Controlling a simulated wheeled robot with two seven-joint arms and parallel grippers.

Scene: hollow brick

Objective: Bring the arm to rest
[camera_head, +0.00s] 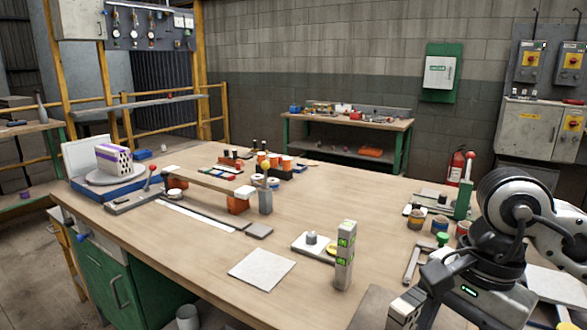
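The hollow brick (114,159), white and purple with dark holes in its end face, sits on a round grey plate (101,178) at the far left of the workbench. My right arm comes in from the right edge, and its gripper (405,308) is low at the bottom of the view, beyond the bench's right front part. The gripper is well apart from the brick. Its fingertips are small and partly cut off, so whether they are open or shut is unclear. My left arm and gripper are out of view.
A grey upright post with green displays (345,256) stands near my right arm. A white square sheet (262,269) lies on the workbench (190,262). A wooden bridge-like fixture (208,181) and several small cups stand mid-bench. Small jars (416,219) stand near my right arm.

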